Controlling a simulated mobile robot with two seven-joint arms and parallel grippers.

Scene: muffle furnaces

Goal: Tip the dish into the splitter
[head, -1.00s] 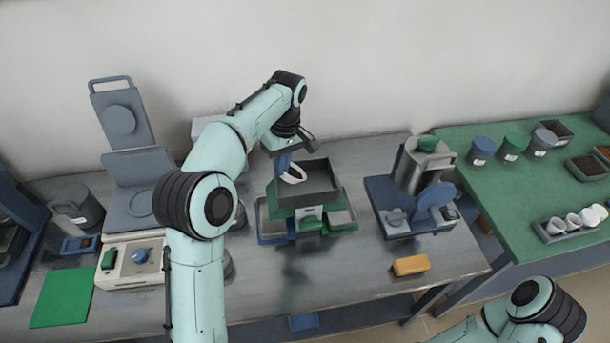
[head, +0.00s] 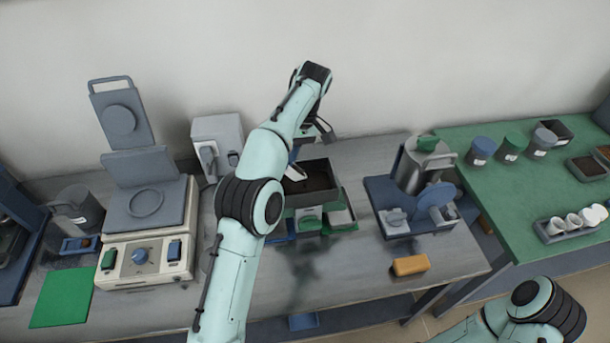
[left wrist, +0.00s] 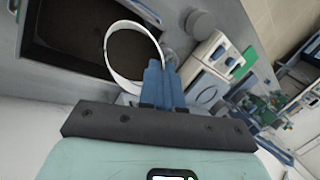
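The splitter (head: 313,197) stands mid-table, a grey hopper over side pans, with dark granular material spread in the hopper. It also shows in the left wrist view (left wrist: 60,66). The small white dish (head: 296,172) is tilted steeply over the hopper's left part. In the left wrist view the dish (left wrist: 110,66) shows as a white ring with brown inside; I cannot tell whether that is material in the dish or in the hopper behind. My left gripper (left wrist: 160,78) is shut on the dish's rim with its blue fingers. My right gripper is out of view.
A balance-like device (head: 145,254) with a raised lid stands left. A grey box (head: 217,140) stands behind. A blue stand (head: 380,190) with a metal jug is right, near a yellow block (head: 410,265).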

